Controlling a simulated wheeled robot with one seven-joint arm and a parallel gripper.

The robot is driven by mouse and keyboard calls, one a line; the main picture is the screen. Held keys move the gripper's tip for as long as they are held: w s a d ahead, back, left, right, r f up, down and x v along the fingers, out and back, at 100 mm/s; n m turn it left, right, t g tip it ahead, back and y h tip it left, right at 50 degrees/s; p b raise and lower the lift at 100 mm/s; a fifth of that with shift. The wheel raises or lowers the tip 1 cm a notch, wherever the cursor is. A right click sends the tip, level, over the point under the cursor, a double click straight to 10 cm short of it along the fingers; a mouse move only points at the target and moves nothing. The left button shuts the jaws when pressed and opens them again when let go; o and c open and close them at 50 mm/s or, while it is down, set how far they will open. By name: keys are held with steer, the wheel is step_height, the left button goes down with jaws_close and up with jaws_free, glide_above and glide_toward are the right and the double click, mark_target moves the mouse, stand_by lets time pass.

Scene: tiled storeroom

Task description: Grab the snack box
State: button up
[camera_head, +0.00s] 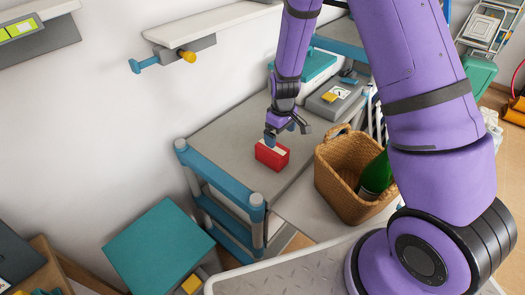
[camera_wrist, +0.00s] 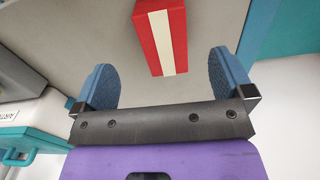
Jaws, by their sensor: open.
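The snack box is a small red box (camera_head: 271,155) with a pale band, sitting on the grey top of a blue-framed cart (camera_head: 228,140). In the wrist view the red box (camera_wrist: 161,38) with its cream stripe lies ahead, between the lines of the two blue finger pads. My gripper (camera_head: 283,133) is just above and behind the box in the head view. It is open and empty in the wrist view (camera_wrist: 165,85), with the box a little beyond the fingertips. Whether a finger touches the box in the head view is unclear.
A wicker basket (camera_head: 335,180) with a green bottle (camera_head: 377,176) stands right of the box. A grey case (camera_head: 335,98) and a teal-and-white case (camera_head: 305,72) are behind. A teal-lidded bin (camera_head: 158,245) stands below left. The cart top left of the box is clear.

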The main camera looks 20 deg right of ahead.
mark_target(276, 157)
steer(key=shift+w+a+f, duration=0.15)
steer(key=shift+a+f, duration=0.05)
steer(key=shift+f, duration=0.6)
steer(key=shift+w+a+f, duration=0.1)
steer(key=shift+f, duration=2.5)
steer(key=shift+w+f, duration=0.1)
steer(key=shift+f, duration=2.45)
steer(key=c, duration=1)
steer(key=shift+c, duration=0.4)
steer(key=shift+r, duration=0.1)
